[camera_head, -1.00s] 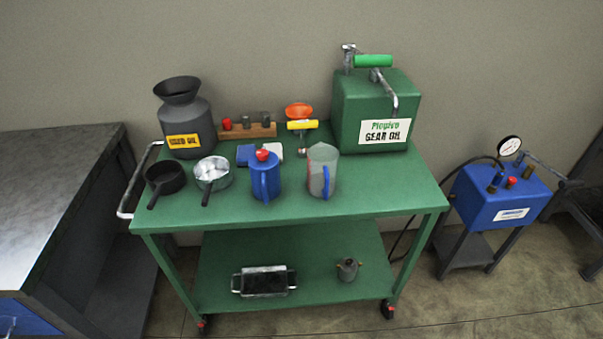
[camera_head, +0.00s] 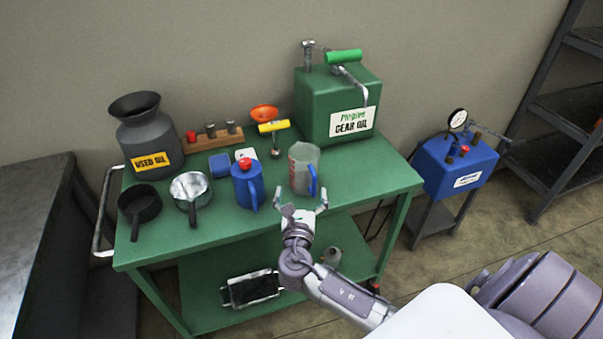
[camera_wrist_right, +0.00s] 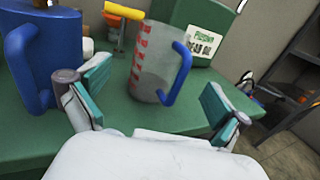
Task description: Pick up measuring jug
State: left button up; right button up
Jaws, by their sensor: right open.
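The measuring jug (camera_head: 303,170) is clear with red marks and a blue handle. It stands upright on the green cart top (camera_head: 345,190), towards its right side. In the right wrist view the jug (camera_wrist_right: 152,62) is ahead, between the fingers, with its handle on the right. My right gripper (camera_head: 301,200) is open and empty at the cart's front edge, just in front of the jug and apart from it. Its teal-padded fingers also show in the right wrist view (camera_wrist_right: 153,97). My left gripper is not in view.
A blue jug (camera_head: 246,187) with a red cap stands close left of the measuring jug. Two pans (camera_head: 189,190) and a used oil can (camera_head: 150,138) stand farther left. The gear oil can (camera_head: 322,115) is behind. The cart top right of the jug is clear.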

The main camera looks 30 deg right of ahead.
aim_at(303, 170)
jog(key=x, duration=0.4)
jog(key=shift+w+a, duration=0.1)
jog(key=shift+w, duration=0.05)
jog(key=shift+w+d+r, duration=0.1)
jog(key=shift+w+d, duration=0.25)
jog(key=p+x, duration=0.1)
jog(key=x, duration=0.2)
jog(key=shift+w+d, duration=0.15)
jog(key=shift+d, duration=0.2)
jog(key=shift+w+d, duration=0.25)
jog(key=shift+w, duration=0.15)
jog(key=c, duration=1.2)
jog(key=shift+r, duration=0.2)
